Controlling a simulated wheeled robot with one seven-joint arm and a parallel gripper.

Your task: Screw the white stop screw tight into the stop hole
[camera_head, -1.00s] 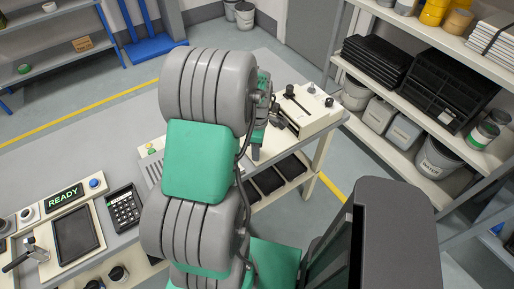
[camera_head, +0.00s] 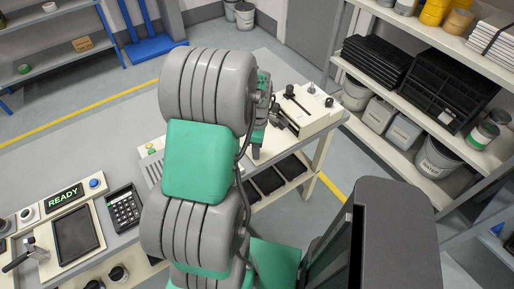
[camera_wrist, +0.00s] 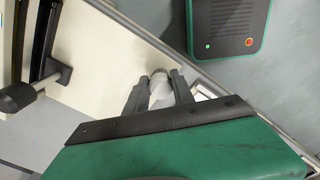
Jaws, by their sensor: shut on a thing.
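In the wrist view my gripper (camera_wrist: 160,92) is shut on the white stop screw (camera_wrist: 160,86), a pale round-headed piece between the two dark fingers. The screw is over the corner of a cream-coloured machine top (camera_wrist: 110,75). The stop hole is hidden under the screw and fingers, and I cannot tell how deep the screw sits. In the head view my own arm hides the fingertips; the cream machine (camera_head: 306,112) shows just right of the arm, with a black lever and knobs on top.
In the wrist view a black-handled lever (camera_wrist: 30,92) stands left of the fingers. A green-edged dark box (camera_wrist: 229,25) with two small buttons lies beyond the machine's edge. In the head view a shelf (camera_head: 440,36) with trays stands at the right, and a READY panel (camera_head: 64,198) at the left.

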